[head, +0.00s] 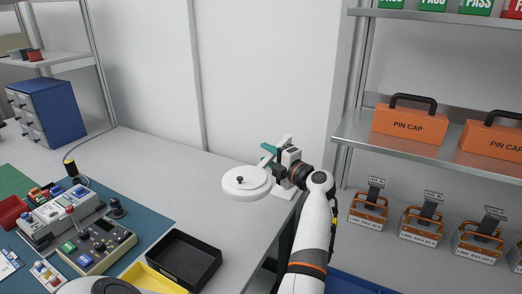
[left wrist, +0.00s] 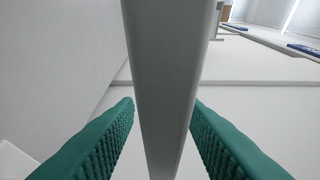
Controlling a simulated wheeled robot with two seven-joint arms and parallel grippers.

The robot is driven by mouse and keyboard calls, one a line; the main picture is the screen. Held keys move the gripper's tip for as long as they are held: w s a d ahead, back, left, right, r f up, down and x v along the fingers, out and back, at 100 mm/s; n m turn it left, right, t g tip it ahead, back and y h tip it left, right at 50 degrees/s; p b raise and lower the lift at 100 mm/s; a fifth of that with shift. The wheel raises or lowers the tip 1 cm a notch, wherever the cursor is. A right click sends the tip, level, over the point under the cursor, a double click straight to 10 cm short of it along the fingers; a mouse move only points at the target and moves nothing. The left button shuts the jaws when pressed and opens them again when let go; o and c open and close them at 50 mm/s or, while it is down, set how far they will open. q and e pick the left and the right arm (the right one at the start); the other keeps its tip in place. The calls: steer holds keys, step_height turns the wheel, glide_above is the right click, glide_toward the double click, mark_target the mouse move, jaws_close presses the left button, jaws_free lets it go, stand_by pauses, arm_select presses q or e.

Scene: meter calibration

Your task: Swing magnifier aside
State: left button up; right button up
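The magnifier has a round white head (head: 247,183) with a small dark knob on top, above the right end of the bench. A white upright part stands just behind and right of it. In the left wrist view a pale grey bar (left wrist: 168,60) runs between the two teal fingers (left wrist: 164,115). The fingertips lie close on both sides of it; I cannot tell whether they press on it. My right gripper is not in view.
A black tray (head: 180,258) and a yellow bin (head: 150,279) stand at the front of the bench. Control boxes (head: 95,245) lie on a blue mat to the left. Shelves with orange pin cap cases (head: 410,124) are at the right. The middle of the bench is clear.

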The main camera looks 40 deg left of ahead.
arm_select(q)
steer(key=shift+a, duration=0.45)
steer(key=shift+r, duration=0.1)
jaws_close()
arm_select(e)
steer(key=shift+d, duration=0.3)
